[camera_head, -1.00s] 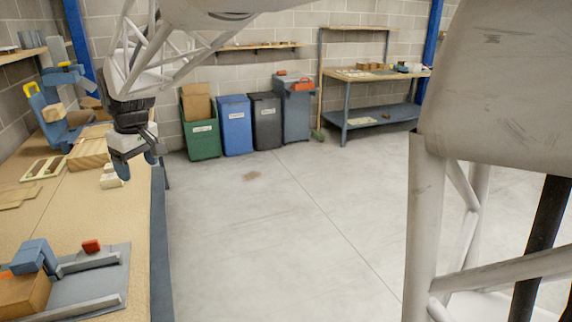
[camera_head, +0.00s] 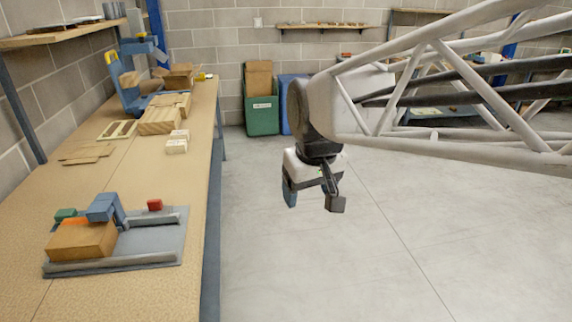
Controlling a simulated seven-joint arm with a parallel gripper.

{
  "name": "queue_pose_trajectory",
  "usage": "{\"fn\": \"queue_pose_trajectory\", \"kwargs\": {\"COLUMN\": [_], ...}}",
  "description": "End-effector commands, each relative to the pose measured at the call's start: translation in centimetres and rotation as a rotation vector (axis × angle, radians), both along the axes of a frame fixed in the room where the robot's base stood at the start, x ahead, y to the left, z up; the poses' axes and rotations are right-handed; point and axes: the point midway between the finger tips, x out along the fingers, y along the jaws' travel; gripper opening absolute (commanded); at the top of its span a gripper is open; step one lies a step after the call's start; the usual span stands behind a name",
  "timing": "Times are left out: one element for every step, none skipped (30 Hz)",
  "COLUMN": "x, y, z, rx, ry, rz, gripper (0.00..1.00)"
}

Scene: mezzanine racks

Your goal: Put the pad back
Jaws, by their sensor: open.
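My gripper (camera_head: 313,197) hangs over the open floor to the right of the workbench (camera_head: 120,190). Its two fingers are apart with nothing between them. On the bench's near part is a grey fixture plate (camera_head: 160,238) with raised rails. A wooden block (camera_head: 82,240) sits on its left side, under a blue clamp (camera_head: 103,208). A small red piece (camera_head: 154,205) is at the fixture's back, and a small green piece (camera_head: 65,214) is behind the block. I cannot tell which piece is the pad.
Two small pale blocks (camera_head: 177,143), a larger wooden block (camera_head: 160,120), a pale frame (camera_head: 118,130) and flat wooden pieces (camera_head: 86,153) lie farther along the bench. A blue stand (camera_head: 130,90) is beyond. A green bin (camera_head: 262,115) stands by the wall. The floor (camera_head: 300,270) is clear.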

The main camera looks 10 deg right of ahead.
Motion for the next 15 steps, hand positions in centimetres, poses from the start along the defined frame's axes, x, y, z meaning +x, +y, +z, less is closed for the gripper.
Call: {"fn": "queue_pose_trajectory", "kwargs": {"x": [-1.4,-2.1,-3.2,-3.9,-4.6,-5.6,-6.3,-7.0,-7.8,-8.4,-9.0,-9.6,-10.0,-10.4,-10.9], "y": [-0.8,-1.2,-1.7,-2.0,-2.4,-2.8,-3.1,-3.4,-3.7,-4.0,-4.2,-4.4,-4.6,-4.7,-4.9], "z": [-0.5,-0.7,-1.1,-1.4,-1.7,-2.2,-2.5,-2.8,-3.2,-3.5,-3.8,-4.1,-4.4,-4.7,-4.9], "rx": [0.001,0.002,0.003,0.003,0.004,0.004,0.006,0.006,0.007,0.008,0.009,0.009,0.01,0.011,0.011], "ry": [-0.003,-0.005,-0.006,-0.008,-0.009,-0.01,-0.012,-0.012,-0.014,-0.014,-0.015,-0.018,-0.017,-0.018,-0.019], "rz": [-0.026,-0.042,-0.063,-0.078,-0.093,-0.114,-0.129,-0.142,-0.16,-0.174,-0.186,-0.199,-0.208,-0.216,-0.226], "gripper": [0.72,0.72,0.72,0.72,0.72,0.72,0.72,0.72,0.72,0.72,0.72,0.72,0.72,0.72,0.72]}}
